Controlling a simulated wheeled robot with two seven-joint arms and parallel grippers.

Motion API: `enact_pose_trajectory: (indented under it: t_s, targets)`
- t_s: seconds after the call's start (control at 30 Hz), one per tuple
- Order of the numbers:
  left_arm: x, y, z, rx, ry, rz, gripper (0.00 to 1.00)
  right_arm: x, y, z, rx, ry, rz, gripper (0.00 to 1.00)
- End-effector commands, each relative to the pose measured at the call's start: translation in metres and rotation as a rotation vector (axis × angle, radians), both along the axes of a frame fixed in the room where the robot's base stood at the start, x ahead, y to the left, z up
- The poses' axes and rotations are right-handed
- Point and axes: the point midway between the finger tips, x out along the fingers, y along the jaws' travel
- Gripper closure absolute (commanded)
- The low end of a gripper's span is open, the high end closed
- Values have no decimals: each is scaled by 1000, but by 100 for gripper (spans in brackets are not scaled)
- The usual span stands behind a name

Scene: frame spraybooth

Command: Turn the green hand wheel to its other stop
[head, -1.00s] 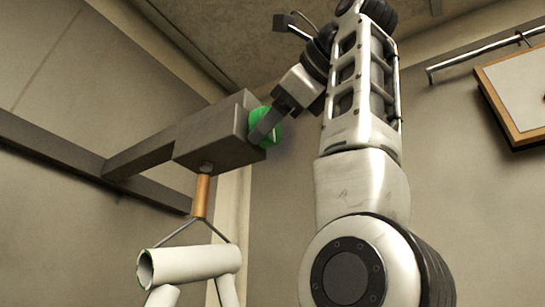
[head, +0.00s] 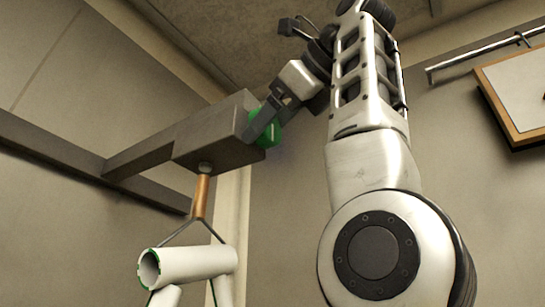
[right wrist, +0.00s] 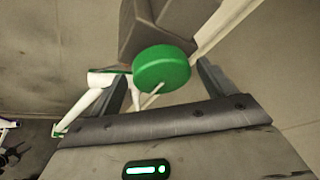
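The green hand wheel (head: 268,132) sits on the right end of a grey box (head: 214,138) in the head view, partly hidden behind a finger of my right gripper (head: 263,124). In the right wrist view the wheel (right wrist: 161,67) shows as a round green disc with a thin pale bar below it. The two fingers of my right gripper (right wrist: 163,78) stand apart, one on each side of the wheel, with a small gap showing at each side. Whether a finger touches the wheel is hard to tell. My left gripper is not in view.
An orange rod (head: 201,196) hangs under the grey box and carries a white tube frame (head: 195,264). A dark beam (head: 60,150) runs along the left wall. A framed board (head: 520,95) and a rail (head: 480,62) are on the right wall.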

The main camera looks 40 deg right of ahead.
Motion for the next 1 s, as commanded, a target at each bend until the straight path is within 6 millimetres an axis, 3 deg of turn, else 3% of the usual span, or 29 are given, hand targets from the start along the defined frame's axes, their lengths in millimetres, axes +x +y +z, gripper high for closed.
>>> enact_pose_trajectory:
  t_s: [0.37, 0.47, 0.67, 1.0]
  targets:
    - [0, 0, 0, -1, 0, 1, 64, -6, 0, 3, -4, -8, 0, 17]
    - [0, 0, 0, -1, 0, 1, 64, -19, -1, 7, -4, -8, 0, 17]
    - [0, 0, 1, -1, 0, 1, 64, -64, -2, 17, -3, -10, 2, 17]
    - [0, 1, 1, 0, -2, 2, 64, -107, -6, 27, -3, -4, 2, 17]
